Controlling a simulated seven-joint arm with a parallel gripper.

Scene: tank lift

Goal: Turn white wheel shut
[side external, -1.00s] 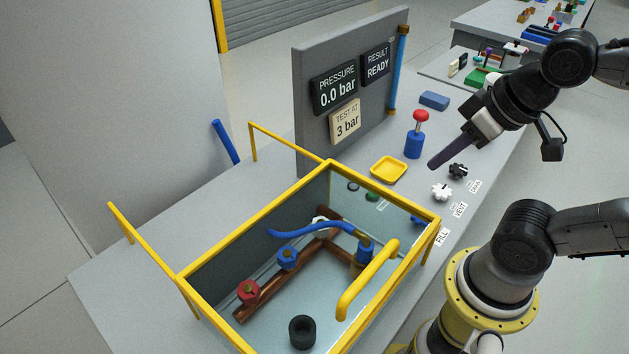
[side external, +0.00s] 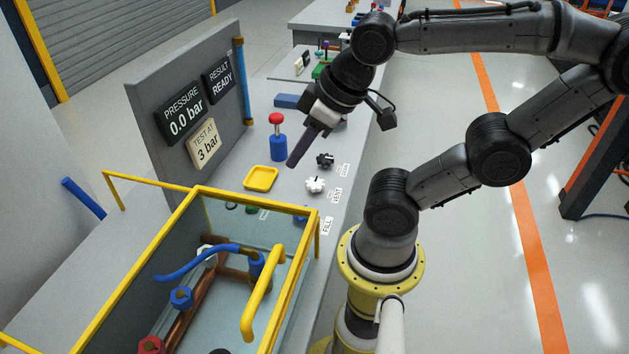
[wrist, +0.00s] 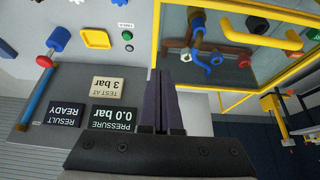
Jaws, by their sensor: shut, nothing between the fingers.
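The white wheel (side external: 315,185) sits on the grey bench by the VENT label, between the black wheel (side external: 325,160) and the FILL label. In the wrist view a white piece at the top edge (wrist: 76,2) may be the same wheel, mostly cut off. My gripper (side external: 292,164) points down to the left above the bench, its dark fingers together and empty. In the side view its tips show to the upper left of the white wheel, apart from it. In the wrist view the closed fingers (wrist: 161,76) point towards the tank.
A yellow-framed tank (side external: 196,188) with pipes stands in front. A yellow tray (side external: 261,178) and a blue pump with a red knob (side external: 278,146) are near my fingers. The grey panel (side external: 143,112) reads 0.0 bar, TEST AT 3 bar and READY. A blue block (side external: 286,101) lies farther back.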

